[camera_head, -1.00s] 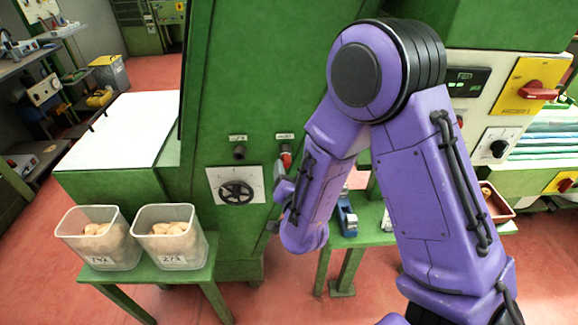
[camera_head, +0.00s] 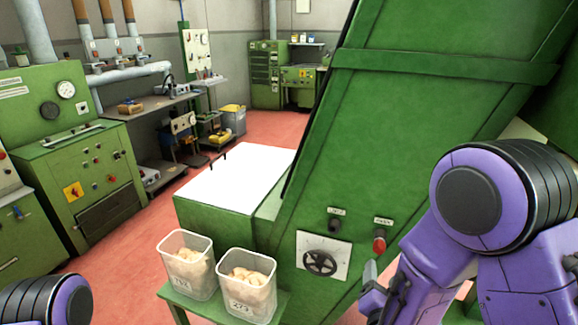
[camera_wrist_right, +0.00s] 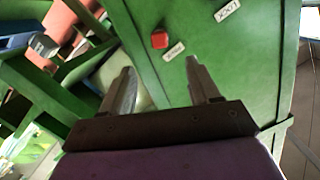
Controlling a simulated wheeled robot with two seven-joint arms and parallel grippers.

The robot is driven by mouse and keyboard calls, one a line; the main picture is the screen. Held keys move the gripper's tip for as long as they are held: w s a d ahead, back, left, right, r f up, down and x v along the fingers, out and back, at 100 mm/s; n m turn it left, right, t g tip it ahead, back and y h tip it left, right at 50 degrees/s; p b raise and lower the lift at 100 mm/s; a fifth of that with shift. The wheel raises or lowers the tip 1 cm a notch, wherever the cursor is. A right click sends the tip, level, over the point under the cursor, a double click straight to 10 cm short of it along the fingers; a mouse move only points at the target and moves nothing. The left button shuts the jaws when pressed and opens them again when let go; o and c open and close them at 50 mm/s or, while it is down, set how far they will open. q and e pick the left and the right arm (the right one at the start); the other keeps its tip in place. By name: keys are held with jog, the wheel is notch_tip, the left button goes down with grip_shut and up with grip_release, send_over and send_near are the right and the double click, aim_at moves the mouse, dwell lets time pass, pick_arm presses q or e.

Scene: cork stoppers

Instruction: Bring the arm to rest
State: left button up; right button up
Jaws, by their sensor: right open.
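My right arm comes in at the right of the head view. Its gripper (camera_head: 371,284) is just below the red knob (camera_head: 380,243) on the green machine's slanted panel. In the right wrist view its two fingers (camera_wrist_right: 160,78) stand apart with nothing between them. The red knob (camera_wrist_right: 159,39) shows beyond and between the fingertips, with a gap in the picture. In the head view only a purple and black part of my left arm shows at the bottom left corner; its gripper is out of the frame.
A black knob (camera_head: 334,226) and a dial plate (camera_head: 338,249) sit beside the red knob. Two clear bins (camera_head: 174,243) (camera_head: 233,306) of corks stand on a green stand left of the gripper. A white-topped table (camera_head: 236,180) is behind; red floor (camera_head: 150,215) lies open at left.

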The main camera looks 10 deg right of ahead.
jog(key=s+f+n+g+y+b, duration=0.1)
jog(key=s+f+n+g+y, duration=0.2)
jog(key=f, duration=0.7)
jog(key=s+f+n+g+y+b, duration=0.15)
jog(key=s+f+g, duration=0.3)
jog(key=f, duration=0.55)
jog(key=s+d+f+g+b, duration=0.1)
jog(key=s+f+g, duration=0.3)
jog(key=s+f, duration=0.8)
jog(key=s+b, duration=0.1)
jog(key=s, duration=0.3)
jog(key=shift+h, duration=0.35)
jog(key=shift+f, duration=0.1)
